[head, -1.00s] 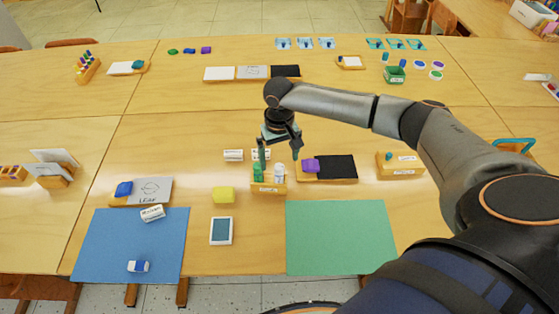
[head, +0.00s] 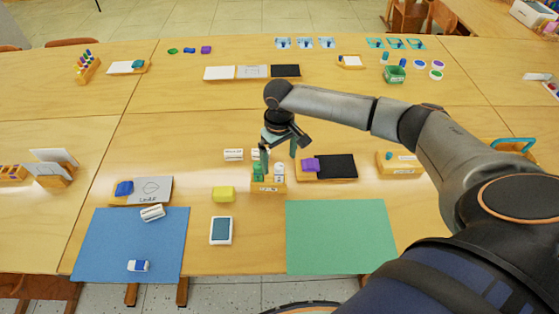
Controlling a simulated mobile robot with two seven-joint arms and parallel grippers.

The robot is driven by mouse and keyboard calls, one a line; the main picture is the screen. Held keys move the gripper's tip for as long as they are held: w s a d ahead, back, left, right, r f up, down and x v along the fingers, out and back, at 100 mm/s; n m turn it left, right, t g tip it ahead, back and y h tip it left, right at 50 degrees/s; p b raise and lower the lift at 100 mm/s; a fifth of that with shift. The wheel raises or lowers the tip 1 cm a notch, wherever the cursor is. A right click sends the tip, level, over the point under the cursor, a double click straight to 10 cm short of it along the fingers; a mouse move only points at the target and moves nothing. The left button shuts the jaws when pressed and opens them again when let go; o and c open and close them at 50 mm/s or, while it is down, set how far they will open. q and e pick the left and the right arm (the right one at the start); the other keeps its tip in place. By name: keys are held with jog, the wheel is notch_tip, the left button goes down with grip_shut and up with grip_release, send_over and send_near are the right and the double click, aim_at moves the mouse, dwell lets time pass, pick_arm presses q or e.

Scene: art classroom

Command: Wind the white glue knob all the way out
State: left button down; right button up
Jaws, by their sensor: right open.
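A small wooden holder (head: 269,187) stands near the middle of the front table. It holds a green glue stick (head: 258,173) on the left and a white glue stick (head: 279,172) on the right. The white one's knob is too small to make out clearly. My right gripper (head: 278,152) points down over the holder with its fingers apart. One finger is close to the green stick, the other is behind and right of the white one. I cannot tell whether either finger touches anything. My left gripper is not in view.
Small white blocks (head: 234,155) lie behind. A green mat (head: 340,238) and a blue mat (head: 130,243) lie in front.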

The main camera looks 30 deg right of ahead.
jog(key=shift+f, duration=0.85)
jog(key=shift+c, duration=0.2)
jog(key=c, duration=1.4)
